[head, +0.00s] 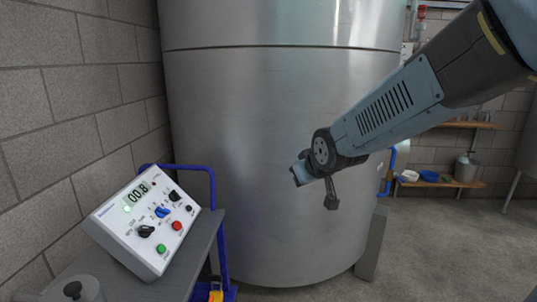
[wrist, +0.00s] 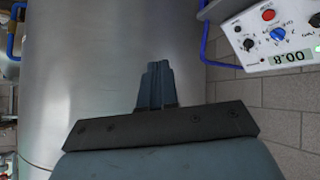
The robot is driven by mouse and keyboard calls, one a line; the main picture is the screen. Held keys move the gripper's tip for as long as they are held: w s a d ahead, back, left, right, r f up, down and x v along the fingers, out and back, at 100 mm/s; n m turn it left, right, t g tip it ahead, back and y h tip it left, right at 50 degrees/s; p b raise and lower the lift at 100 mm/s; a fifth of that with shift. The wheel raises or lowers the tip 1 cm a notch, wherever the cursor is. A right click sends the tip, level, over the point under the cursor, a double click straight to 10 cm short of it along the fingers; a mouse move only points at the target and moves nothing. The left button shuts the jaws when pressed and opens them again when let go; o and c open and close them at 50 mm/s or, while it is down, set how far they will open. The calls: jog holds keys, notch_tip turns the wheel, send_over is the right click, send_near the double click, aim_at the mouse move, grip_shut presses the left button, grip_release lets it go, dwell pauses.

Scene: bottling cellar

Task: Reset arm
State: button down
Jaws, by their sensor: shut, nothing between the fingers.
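My gripper (head: 299,174) hangs at the end of my blue-grey arm, in front of the large steel tank (head: 260,110) in the head view. In the wrist view, my gripper (wrist: 157,70) shows its fingers closed together with nothing between them. My arm reaches in from the upper right and slopes down to the left. The gripper appears clear of the tank and of the control box, though the exact gap to the tank cannot be told.
A white control box (head: 146,222) with knobs, buttons and a display reading 00.8 sits on a grey cart (head: 205,250) with a blue handle, at left. It also shows at upper right in the wrist view (wrist: 262,52). Block walls stand behind. Floor at right is open.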

jog(key=s+d+r+m+g+h, duration=0.1)
jog(key=s+d+r+m, duration=0.1)
jog(key=s+d, duration=0.5)
jog(key=s+d+r+m+g+h, duration=0.1)
jog(key=s+d+r+m+g, duration=0.1)
jog(key=s+d, duration=0.6)
jog(key=s+m, duration=0.1)
jog(key=s, duration=0.5)
jog(key=shift+r+m+g+h, duration=0.3)
jog(key=shift+m+h, duration=0.1)
dwell(5.5)
